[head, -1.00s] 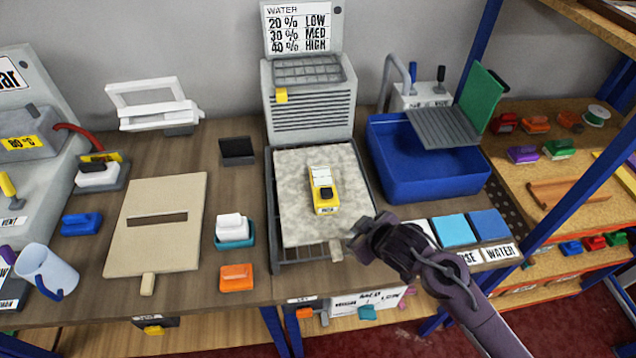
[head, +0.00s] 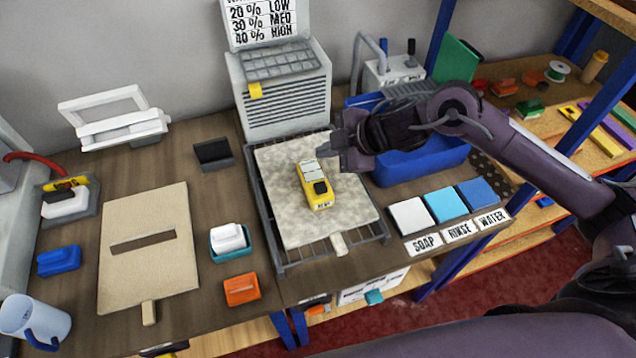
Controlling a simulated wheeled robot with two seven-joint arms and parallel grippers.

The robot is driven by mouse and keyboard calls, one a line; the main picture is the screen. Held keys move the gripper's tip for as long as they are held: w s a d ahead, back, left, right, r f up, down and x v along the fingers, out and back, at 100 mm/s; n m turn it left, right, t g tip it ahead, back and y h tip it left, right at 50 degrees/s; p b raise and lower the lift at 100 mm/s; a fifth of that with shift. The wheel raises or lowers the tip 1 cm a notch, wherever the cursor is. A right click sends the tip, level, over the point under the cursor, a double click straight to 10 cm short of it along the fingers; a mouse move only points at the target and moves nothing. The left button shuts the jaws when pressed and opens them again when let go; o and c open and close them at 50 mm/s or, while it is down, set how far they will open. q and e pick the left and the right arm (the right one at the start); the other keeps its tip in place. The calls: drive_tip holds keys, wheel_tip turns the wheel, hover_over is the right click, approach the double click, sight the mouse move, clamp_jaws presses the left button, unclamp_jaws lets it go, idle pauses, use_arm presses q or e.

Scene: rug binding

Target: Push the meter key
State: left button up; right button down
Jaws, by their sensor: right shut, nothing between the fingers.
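The yellow meter (head: 309,176) lies on the mottled grey rug piece (head: 280,160) on the wire rack. It has a pale screen at its far end and a black key (head: 320,188) toward its near end. My right gripper (head: 332,149) is shut and empty. In the picture its tips are just above and right of the meter's far end, apart from the black key. I cannot tell their exact height over the rug. My left gripper is not in view.
A grey vented unit (head: 285,95) stands behind the rack. A blue basin (head: 420,165) is to the right, partly hidden by my right arm. Soap, rinse and water pads (head: 443,205) lie in front of it. A beige slotted board (head: 150,260) is at left.

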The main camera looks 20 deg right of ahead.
drive_tip(key=b, duration=0.7)
hover_over(325, 188)
drive_tip(key=shift+f, duration=3.85)
drive_tip(key=shift+f+b, duration=0.4)
drive_tip(key=shift+f, duration=0.2)
drive_tip(key=shift+f, duration=0.1)
drive_tip(key=shift+f, duration=0.3)
drive_tip(key=shift+f+b, duration=0.5)
drive_tip(key=shift+f, duration=0.05)
drive_tip(key=shift+r, duration=0.1)
drive_tip(key=shift+r+p, duration=0.85)
drive_tip(key=shift+p, duration=0.15)
drive_tip(key=shift+r, duration=0.1)
